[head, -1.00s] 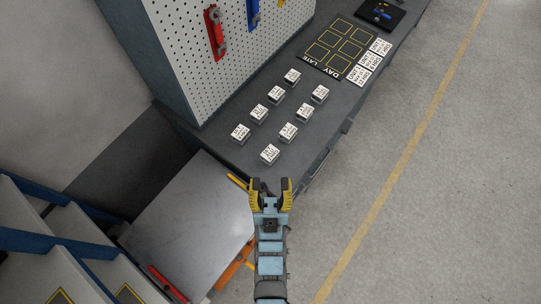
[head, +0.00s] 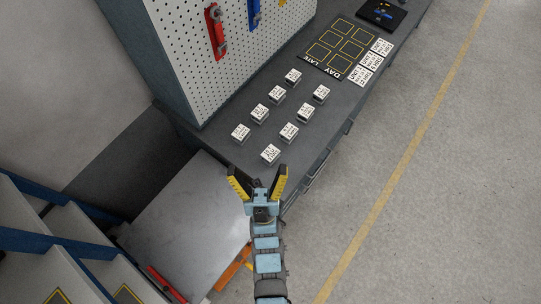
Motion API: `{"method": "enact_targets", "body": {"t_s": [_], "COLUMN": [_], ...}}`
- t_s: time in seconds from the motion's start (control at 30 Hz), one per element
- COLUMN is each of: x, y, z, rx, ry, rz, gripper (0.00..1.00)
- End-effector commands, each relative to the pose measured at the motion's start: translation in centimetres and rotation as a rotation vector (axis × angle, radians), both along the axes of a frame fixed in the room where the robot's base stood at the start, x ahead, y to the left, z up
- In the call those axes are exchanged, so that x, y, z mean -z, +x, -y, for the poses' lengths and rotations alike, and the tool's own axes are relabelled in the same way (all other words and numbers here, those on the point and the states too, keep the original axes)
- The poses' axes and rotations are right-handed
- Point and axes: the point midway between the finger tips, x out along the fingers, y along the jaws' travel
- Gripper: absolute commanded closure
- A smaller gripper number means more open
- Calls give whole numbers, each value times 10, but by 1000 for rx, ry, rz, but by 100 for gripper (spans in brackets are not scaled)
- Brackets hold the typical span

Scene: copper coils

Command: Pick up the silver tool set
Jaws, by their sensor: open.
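My gripper (head: 257,170) is open and empty, with its yellow-and-black fingers spread apart at the near end of the dark workbench (head: 225,150). Nothing in view can be made out for certain as the silver tool set. Several small blocks with white labelled tops stand in two rows on the bench, the nearest block (head: 270,153) just beyond my fingertips. The print on the labels is too small to read. A red piece with grey parts (head: 214,30) and a blue piece (head: 253,14) hang on the white pegboard (head: 185,40).
A dark mat with yellow-outlined squares and the words DAY and LATE (head: 341,48) lies farther along the bench, beside white cards (head: 370,62). A black tray (head: 380,14) is beyond. A grey metal surface (head: 185,215) is at lower left. Open floor lies right.

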Motion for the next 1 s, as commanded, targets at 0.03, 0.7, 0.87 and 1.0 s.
{"method": "enact_targets", "body": {"t_s": [0.03,0.7,0.87,1.0], "x": [15,247,302,344], "y": [15,147,158,166], "z": [-15,-181,-193,-194], "rx": [0,241,339,434], "ry": [-43,-1019,-1290,-1527], "rz": [-51,-609,-663,-694], "gripper": [9,9,9,9]}}
